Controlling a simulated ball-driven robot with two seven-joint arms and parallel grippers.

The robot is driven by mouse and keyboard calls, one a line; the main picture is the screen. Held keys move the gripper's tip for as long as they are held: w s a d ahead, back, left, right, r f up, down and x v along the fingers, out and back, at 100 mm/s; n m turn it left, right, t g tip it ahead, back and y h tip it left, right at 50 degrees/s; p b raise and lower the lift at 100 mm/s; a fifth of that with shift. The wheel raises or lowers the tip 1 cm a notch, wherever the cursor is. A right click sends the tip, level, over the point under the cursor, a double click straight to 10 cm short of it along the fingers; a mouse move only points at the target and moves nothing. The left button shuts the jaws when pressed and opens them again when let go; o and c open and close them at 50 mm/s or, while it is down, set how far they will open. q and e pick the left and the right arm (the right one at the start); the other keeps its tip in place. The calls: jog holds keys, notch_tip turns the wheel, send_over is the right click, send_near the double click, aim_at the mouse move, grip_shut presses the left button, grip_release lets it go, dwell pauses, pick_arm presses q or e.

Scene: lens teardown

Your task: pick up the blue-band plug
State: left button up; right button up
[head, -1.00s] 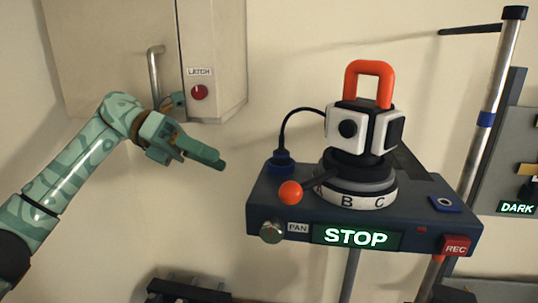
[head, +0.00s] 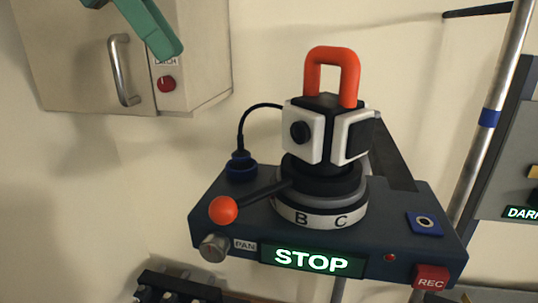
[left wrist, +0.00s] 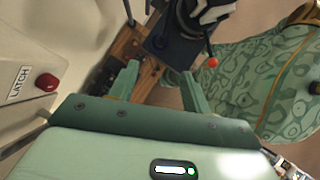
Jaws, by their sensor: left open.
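The blue-band plug (head: 241,166) stands upright at the back left of the dark console (head: 375,251), with a black cable looping from its top to the camera head. My left gripper (head: 150,25) is at the top left of the head view, partly cut off, in front of the cabinet and above and left of the plug, well apart from it. In the left wrist view its two fingers (left wrist: 160,72) are spread with nothing between them. The console (left wrist: 178,52) shows beyond the fingertips; the plug is hard to make out there. My right gripper is not in view.
The white camera head (head: 304,133) with an orange handle (head: 332,60) stands on the lettered turntable. An orange-knobbed lever (head: 223,210) sticks out near the plug. The cabinet (head: 75,65) with a metal handle is at the upper left. A blue-marked socket (head: 425,222) is at the console's right.

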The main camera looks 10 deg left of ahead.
pick_arm(q)
send_near(240, 150)
jog(key=x, duration=0.3)
jog(key=shift+w+d+f, duration=0.15)
jog(key=shift+w+f, duration=0.05)
jog(key=shift+f, duration=0.05)
jog(key=x, duration=0.1)
jog(key=p+x, duration=0.1)
jog(key=x, duration=0.2)
jog(key=shift+s+d+f+p, duration=0.1)
jog(key=shift+s+f+p, duration=0.05)
jog(key=shift+s+p, duration=0.15)
jog(key=shift+w+d+f, duration=0.2)
jog(key=shift+w+f, duration=0.05)
jog(key=shift+f, duration=0.1)
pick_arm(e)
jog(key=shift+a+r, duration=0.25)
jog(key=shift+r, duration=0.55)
pick_arm(q)
jog(key=shift+s, duration=0.1)
jog(key=c, duration=1)
